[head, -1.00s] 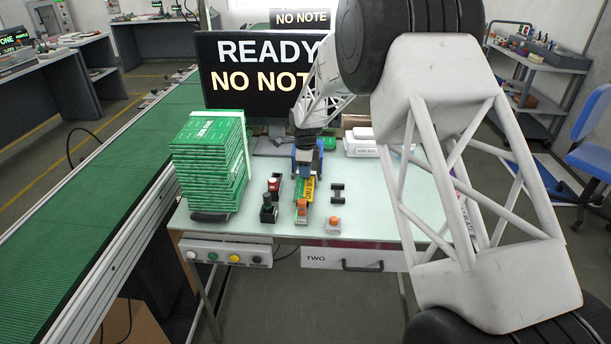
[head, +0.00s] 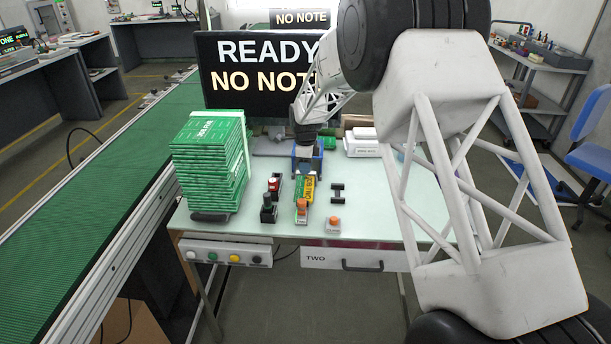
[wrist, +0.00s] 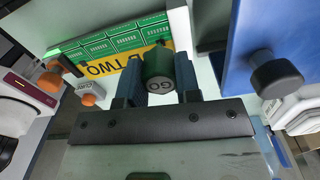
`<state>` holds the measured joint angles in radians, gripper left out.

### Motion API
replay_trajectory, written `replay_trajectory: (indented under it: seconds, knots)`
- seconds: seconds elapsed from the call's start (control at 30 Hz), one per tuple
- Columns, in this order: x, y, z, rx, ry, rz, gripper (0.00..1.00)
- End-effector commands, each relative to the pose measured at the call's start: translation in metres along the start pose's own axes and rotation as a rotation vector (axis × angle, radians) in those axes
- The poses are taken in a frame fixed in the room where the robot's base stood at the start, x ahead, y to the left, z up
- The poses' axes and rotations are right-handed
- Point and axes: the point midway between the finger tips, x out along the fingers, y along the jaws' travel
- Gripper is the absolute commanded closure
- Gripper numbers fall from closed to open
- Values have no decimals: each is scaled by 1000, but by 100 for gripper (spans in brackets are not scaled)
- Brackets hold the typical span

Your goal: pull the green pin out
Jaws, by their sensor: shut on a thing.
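The green pin (wrist: 158,70), a round green piece marked "GO", shows in the wrist view. My gripper (wrist: 160,82) is shut on it, with one finger on each side. The pin's far end is hidden, so I cannot tell whether it still sits in anything. In the head view my gripper (head: 306,151) is above the bench at the blue fixture (head: 294,164), and the pin cannot be made out there. The blue fixture with a black knob (wrist: 277,74) stands at the right in the wrist view.
A green board with a yellow label (head: 308,189) lies in front of the fixture. Small orange-topped (head: 333,224), red-topped (head: 273,186) and black (head: 268,212) pieces stand nearby. A tall stack of green boards (head: 208,165) is at the left. The bench's front right is clear.

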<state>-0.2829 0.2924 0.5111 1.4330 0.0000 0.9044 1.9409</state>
Motion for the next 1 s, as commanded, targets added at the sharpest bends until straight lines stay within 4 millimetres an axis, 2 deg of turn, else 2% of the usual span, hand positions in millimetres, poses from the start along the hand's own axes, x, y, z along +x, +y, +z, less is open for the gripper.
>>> replay_trajectory:
  seconds: [1.0]
  knots:
    - [-44,0,0,0,0,0,100]
